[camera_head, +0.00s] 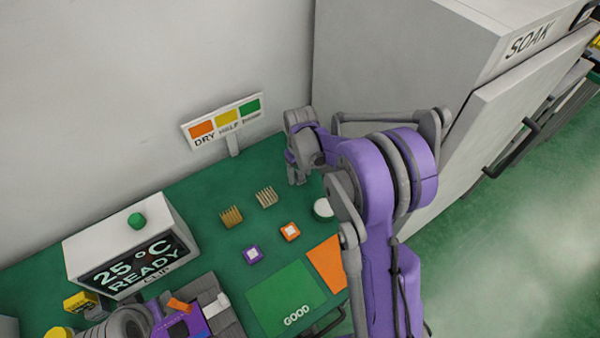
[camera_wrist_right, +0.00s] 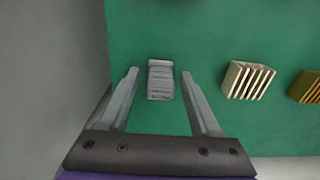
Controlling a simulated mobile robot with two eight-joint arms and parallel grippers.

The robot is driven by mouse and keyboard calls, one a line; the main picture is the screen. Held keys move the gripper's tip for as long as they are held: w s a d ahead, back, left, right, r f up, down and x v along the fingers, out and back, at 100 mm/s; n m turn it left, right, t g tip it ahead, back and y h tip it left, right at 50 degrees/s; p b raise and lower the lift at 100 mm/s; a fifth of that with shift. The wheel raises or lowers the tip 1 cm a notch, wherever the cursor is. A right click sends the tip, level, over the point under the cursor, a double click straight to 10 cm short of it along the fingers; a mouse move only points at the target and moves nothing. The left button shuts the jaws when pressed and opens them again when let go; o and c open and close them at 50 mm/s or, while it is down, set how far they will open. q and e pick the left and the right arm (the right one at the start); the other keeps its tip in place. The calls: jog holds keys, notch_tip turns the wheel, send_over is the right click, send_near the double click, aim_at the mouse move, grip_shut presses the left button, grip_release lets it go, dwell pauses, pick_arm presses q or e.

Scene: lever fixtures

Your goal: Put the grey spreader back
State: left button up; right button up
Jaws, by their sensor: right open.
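The grey spreader (camera_wrist_right: 161,80), a small ridged block, lies on the green table top in the right wrist view. My right gripper (camera_wrist_right: 160,74) is open, its two fingertips on either side of the spreader with a gap on each side. I cannot tell the height of the fingers above it. In the head view my right gripper (camera_head: 297,172) is at the back right of the table, next to the large cabinet, and I cannot make out the spreader there. Grey and purple parts show at the lower left of the head view; the left gripper's jaws are not clear.
A display box (camera_head: 128,248) and colour sign (camera_head: 222,121) stand left; the SOAK cabinet (camera_head: 400,60) is right.

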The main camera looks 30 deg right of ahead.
jog(key=shift+r, duration=0.4)
notch_tip(320, 180, up, 7)
jog(key=shift+s+f, duration=0.1)
jog(key=s+a+r+t, duration=0.1)
jog(key=s+a+t, duration=0.1)
jog(key=s, duration=0.4)
jog(key=s+a+r+t, duration=0.1)
jog(key=s+a+r, duration=0.1)
jog(key=s+a, duration=0.3)
jog(key=s+a+r+m+t, duration=0.1)
jog(key=s+a+t, duration=0.1)
jog(key=s, duration=0.7)
jog(key=shift+a+r+t, duration=0.2)
jog(key=shift+a+t, duration=0.1)
jog(key=shift+a, duration=0.35)
